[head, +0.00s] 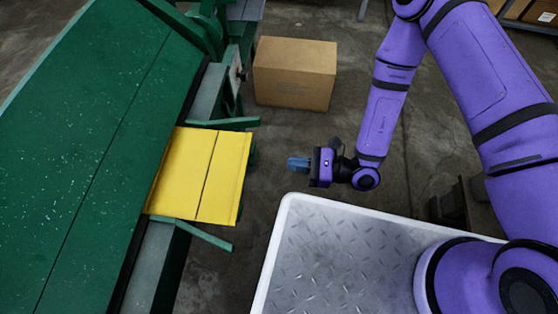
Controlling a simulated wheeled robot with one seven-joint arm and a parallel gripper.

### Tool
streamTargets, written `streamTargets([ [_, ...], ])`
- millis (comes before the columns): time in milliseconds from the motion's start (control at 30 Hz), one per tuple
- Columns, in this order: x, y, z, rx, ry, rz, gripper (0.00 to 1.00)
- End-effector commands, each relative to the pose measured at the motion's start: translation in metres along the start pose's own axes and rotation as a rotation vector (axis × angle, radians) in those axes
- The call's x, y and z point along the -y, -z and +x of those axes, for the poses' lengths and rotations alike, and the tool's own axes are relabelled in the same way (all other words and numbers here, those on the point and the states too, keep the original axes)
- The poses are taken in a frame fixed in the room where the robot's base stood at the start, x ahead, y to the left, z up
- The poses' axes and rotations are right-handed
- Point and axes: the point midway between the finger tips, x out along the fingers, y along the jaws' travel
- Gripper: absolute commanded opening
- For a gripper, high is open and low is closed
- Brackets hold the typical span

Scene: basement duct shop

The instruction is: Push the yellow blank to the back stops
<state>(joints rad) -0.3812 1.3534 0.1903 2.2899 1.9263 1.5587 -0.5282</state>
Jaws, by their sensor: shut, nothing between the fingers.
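The yellow blank (200,174) is a flat sheet with a dark line running down it. It lies at the right edge of the green machine (85,125), across its grey bed, and sticks out to the right over two green support arms. Its left edge meets the green machine's edge. The back stops cannot be made out; the area left of the blank is hidden under the green cover. My gripper (290,164) is shut and empty, to the right of the blank and apart from it, with its fingers pointing left towards it.
The upper green support arm (228,123) and lower one (207,236) extend past the blank. A cardboard box (295,73) stands on the floor behind. Open concrete floor (262,190) lies between the blank and my gripper. Shelving (530,22) is at the far right.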

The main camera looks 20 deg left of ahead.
Motion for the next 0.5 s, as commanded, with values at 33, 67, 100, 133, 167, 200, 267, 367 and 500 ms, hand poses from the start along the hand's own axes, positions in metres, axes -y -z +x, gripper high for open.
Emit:
streamTargets([
  [33, 0.001, 0.0, -0.009, 0.0, 0.003, 0.001, 0.0],
  [67, 0.001, 0.0, -0.013, 0.0, 0.003, 0.001, 0.0],
  [100, 0.001, 0.0, -0.019, 0.0, 0.002, 0.0, 0.0],
  [133, 0.001, 0.0, -0.022, 0.0, 0.002, 0.0, 0.0],
  [167, 0.001, 0.0, -0.026, 0.0, 0.002, 0.0, 0.0],
  [200, 0.0, 0.0, -0.029, 0.0, 0.001, 0.0, 0.0],
  [267, 0.0, 0.0, -0.033, 0.001, 0.001, 0.0, 0.0],
  [367, -0.008, 0.002, -0.038, -0.001, 0.008, 0.004, 0.0],
  [500, -0.03, 0.003, -0.04, -0.001, 0.024, 0.008, 0.0],
])
